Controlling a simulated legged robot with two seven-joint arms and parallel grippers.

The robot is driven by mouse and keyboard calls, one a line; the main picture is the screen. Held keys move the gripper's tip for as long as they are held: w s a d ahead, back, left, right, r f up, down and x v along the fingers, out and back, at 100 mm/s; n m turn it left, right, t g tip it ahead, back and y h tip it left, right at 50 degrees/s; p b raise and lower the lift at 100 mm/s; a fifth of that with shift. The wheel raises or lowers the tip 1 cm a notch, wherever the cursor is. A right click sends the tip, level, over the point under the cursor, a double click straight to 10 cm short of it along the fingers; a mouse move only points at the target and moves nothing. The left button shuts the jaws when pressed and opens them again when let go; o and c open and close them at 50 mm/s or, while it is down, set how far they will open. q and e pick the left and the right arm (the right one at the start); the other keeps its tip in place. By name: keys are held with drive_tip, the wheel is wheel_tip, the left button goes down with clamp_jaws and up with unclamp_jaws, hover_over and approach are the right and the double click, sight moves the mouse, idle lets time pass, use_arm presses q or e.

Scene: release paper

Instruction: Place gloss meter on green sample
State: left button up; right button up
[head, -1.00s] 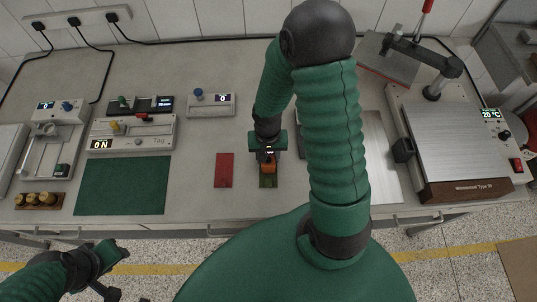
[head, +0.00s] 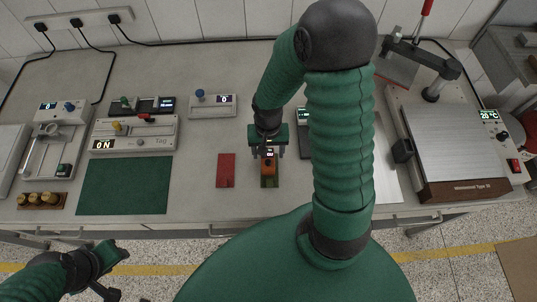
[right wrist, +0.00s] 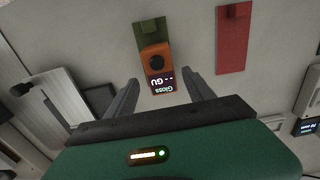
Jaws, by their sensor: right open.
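The orange gloss meter (head: 269,165) with a dark display rests on the green sample (head: 269,182) on the bench. In the right wrist view the gloss meter (right wrist: 156,62) covers the near part of the green sample (right wrist: 149,32), whose far end shows bare. My right gripper (head: 267,153) is open above and behind the meter. Its two fingers (right wrist: 158,97) are spread either side of the meter's display end, with gaps and no contact visible. My left gripper (head: 115,270) is at the lower left, off the bench; its jaws are unclear.
A red sample (head: 226,170) lies left of the green one. A green mat (head: 124,186) and switch boxes stand farther left. A metal-plate device (head: 458,140) stands at the right. Bench space between mat and red sample is clear.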

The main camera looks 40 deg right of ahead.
sight(269, 155)
wheel_tip(269, 155, up, 8)
drive_tip(key=a+r+n+t, duration=0.2)
drive_tip(key=a+n, duration=0.6)
drive_tip(key=a, duration=0.2)
drive_tip(key=shift+s+r+t+p, duration=0.2)
drive_tip(key=shift+t+p, duration=0.1)
drive_tip(key=shift+p, duration=0.1)
